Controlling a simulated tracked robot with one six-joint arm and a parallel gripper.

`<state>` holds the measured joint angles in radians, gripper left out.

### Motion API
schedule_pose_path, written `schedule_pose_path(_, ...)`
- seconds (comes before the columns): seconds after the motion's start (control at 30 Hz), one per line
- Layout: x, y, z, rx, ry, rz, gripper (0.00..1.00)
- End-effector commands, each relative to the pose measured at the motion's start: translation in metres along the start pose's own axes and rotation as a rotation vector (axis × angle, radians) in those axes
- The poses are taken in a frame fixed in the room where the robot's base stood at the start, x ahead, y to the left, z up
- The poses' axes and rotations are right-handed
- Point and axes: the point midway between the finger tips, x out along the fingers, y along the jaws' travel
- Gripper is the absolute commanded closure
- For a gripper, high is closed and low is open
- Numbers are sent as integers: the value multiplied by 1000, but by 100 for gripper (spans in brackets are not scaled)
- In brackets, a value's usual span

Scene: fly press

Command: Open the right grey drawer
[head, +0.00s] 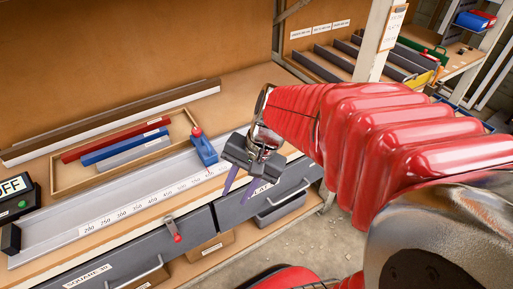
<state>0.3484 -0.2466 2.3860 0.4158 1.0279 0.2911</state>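The right grey drawer (229,218) sits under the front edge of the workbench, right of centre in the head view. It looks shut, its front about level with the drawer beside it. Its front has a white label, partly covered by my gripper, and a silver bar handle (290,193) to the right of the label. My gripper (233,199) points downward in front of the drawer's left part, left of the handle. Its two purple fingers are apart, with nothing visible between them. I cannot tell how far the fingertips are from the drawer front.
The left grey drawer (130,262), labelled SQUARE 30, is beside it. A small red-knobbed lever (174,230) sticks out at the bench front. A long grey ruled channel (120,205) and a blue stop (204,150) lie on top. A grey bin (280,209) sits below the right drawer.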

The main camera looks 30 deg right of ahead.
Motion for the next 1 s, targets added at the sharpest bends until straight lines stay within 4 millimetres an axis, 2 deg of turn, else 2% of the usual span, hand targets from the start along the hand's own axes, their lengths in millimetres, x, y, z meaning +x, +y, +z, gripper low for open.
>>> schedule_pose_path(0.57,56,14,-68,808,-357,-157,71)
schedule_pose_path(1.0,95,46,-137,1411,-641,-314,71)
